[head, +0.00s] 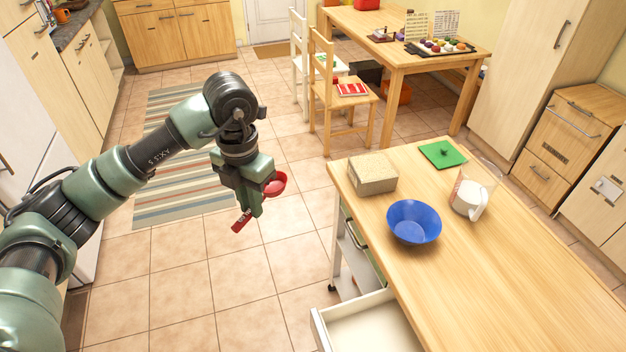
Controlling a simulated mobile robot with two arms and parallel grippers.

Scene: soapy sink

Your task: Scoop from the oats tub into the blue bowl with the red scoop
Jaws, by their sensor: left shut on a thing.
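My left gripper (258,201) is shut on the red scoop (278,183), holding it in the air over the floor, left of the wooden counter. The scoop's bowl shows to the right of the fingers and its handle sticks out at lower left. The blue bowl (414,222) stands on the counter and looks empty. A squarish tub with a grainy tan top (372,172), which looks like the oats tub, stands at the counter's left edge, behind the bowl. My right gripper is not in view.
A clear jug with white contents (469,196) stands right of the bowl. A green lid (443,154) lies at the counter's far end. An open drawer (356,322) juts out below the counter. The counter's near right part is clear.

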